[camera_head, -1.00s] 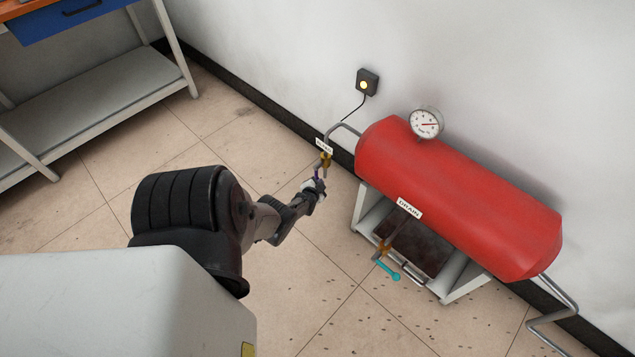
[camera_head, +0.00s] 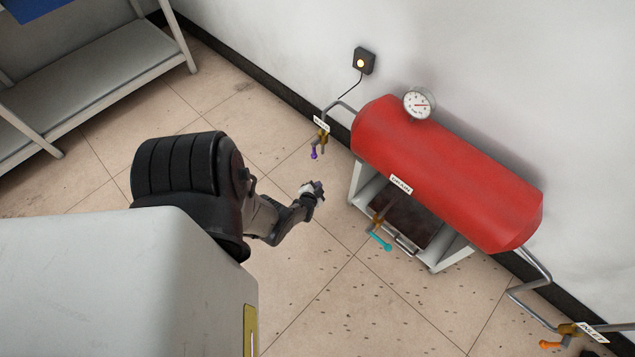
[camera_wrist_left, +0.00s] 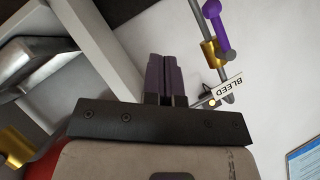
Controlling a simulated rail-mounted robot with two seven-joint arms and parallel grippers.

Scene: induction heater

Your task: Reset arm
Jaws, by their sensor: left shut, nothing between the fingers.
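My left gripper (camera_head: 313,188) is in the middle of the head view, in front of the red tank (camera_head: 445,175). It is shut and empty. In the left wrist view its purple-grey fingers (camera_wrist_left: 164,76) lie side by side. The bleed valve's purple handle (camera_head: 314,153) hangs a little beyond the gripper, apart from it. That purple handle also shows in the left wrist view (camera_wrist_left: 215,28), right of the fingers, near the BLEED tag (camera_wrist_left: 226,90). My right gripper is in neither view.
The drain valve's cyan handle (camera_head: 381,243) sticks out below the tank. An orange inlet handle (camera_head: 550,345) is at the lower right. A gauge (camera_head: 419,103) tops the tank. A grey shelf (camera_head: 95,85) stands at the left. Floor between shelf and tank is open.

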